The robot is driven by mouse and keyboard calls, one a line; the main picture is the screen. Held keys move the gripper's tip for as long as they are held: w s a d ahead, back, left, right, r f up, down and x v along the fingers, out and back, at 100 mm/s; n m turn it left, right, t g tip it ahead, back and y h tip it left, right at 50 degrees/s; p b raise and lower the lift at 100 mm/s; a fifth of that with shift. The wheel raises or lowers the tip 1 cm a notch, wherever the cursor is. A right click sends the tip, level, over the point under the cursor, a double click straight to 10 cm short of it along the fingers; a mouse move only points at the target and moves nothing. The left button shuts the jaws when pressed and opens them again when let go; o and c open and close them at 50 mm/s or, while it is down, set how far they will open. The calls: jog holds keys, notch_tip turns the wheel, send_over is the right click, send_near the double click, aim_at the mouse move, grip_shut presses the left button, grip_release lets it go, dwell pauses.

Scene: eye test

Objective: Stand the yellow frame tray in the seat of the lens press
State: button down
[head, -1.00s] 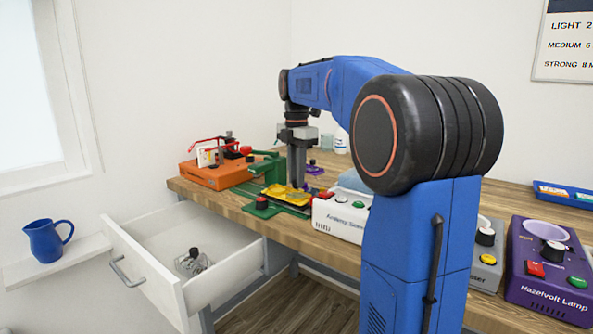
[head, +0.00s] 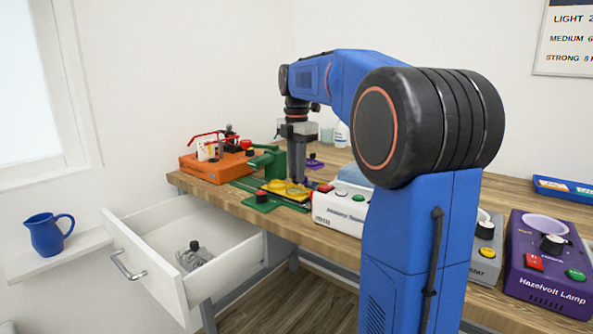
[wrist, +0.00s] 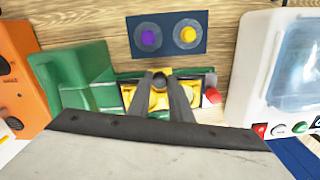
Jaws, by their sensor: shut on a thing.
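The yellow frame tray (head: 279,187) is at the green lens press (head: 268,162), on the left part of the bench. My gripper (head: 298,182) points straight down at it. In the wrist view my gripper (wrist: 161,80) has its fingers close together, shut on the tray around a small dark part in its middle. Yellow parts of the tray (wrist: 140,100) show on both sides of the fingers. The tray lies over the dark seat area of the press, beside the green body (wrist: 72,80). I cannot tell whether it is fully down or slightly above the seat.
An orange device (head: 216,166) stands left of the press, a white device (head: 342,208) right. A red knob (wrist: 212,97) sits close to the tray's right end. A dark blue plate (wrist: 166,35) with purple and yellow discs lies behind. An open drawer (head: 190,260) juts out in front.

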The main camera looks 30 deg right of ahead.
jog(key=shift+f, duration=0.1)
jog(key=c, duration=1.2)
grip_release()
jog(key=shift+r, duration=3)
